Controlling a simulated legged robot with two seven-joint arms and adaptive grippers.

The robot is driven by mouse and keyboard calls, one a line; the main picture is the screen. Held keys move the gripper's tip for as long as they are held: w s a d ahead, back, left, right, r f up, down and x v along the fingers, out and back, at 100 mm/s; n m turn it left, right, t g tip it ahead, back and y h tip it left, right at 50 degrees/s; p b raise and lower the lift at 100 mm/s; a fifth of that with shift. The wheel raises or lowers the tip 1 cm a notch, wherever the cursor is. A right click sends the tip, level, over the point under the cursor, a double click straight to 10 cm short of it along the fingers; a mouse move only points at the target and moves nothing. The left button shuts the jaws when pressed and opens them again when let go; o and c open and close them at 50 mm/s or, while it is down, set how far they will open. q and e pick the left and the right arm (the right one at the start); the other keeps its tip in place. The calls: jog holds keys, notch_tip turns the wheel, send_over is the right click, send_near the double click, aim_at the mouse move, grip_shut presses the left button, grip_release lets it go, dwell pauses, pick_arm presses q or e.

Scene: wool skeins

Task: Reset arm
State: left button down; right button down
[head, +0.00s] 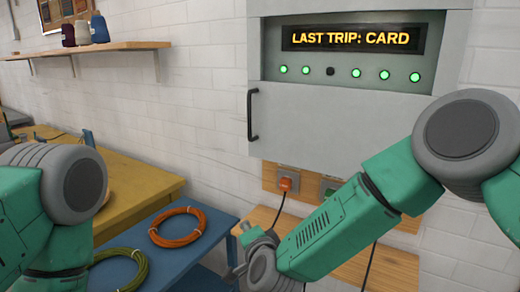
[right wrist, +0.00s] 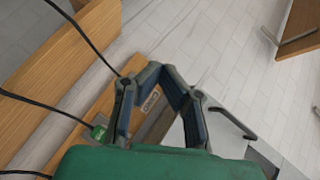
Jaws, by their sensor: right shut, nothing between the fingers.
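My right arm comes in from the right in the head view and reaches down and left across the front of the wall panel. My right gripper (right wrist: 158,74) shows in the right wrist view, shut with nothing held.
A grey cabinet (head: 340,130) with a black handle (head: 252,115) reads "LAST TRIP: CARD"; one lamp is dark. An orange plug (head: 288,182) sits below. Orange (head: 178,241) and green (head: 140,270) coils lie on a blue table. Wool cones (head: 83,31) stand on a shelf.

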jog(key=s+d+f+n+g+h, duration=0.2)
jog(key=s+d+f+n+g, duration=0.5)
jog(key=s+d+f, duration=1.2)
jog(key=s+d+f+n+g+h, duration=0.1)
jog(key=s+d+f+g, duration=0.1)
jog(key=s+d, duration=0.4)
jog(key=s+d+f+n+g+h, duration=0.1)
jog(key=s+d+g, duration=0.3)
jog(key=s, duration=1.2)
jog(key=d+f+n, duration=0.1)
jog(key=d, duration=0.2)
jog(key=shift+d+n+h, duration=0.15)
jog(key=shift+n+h, duration=0.15)
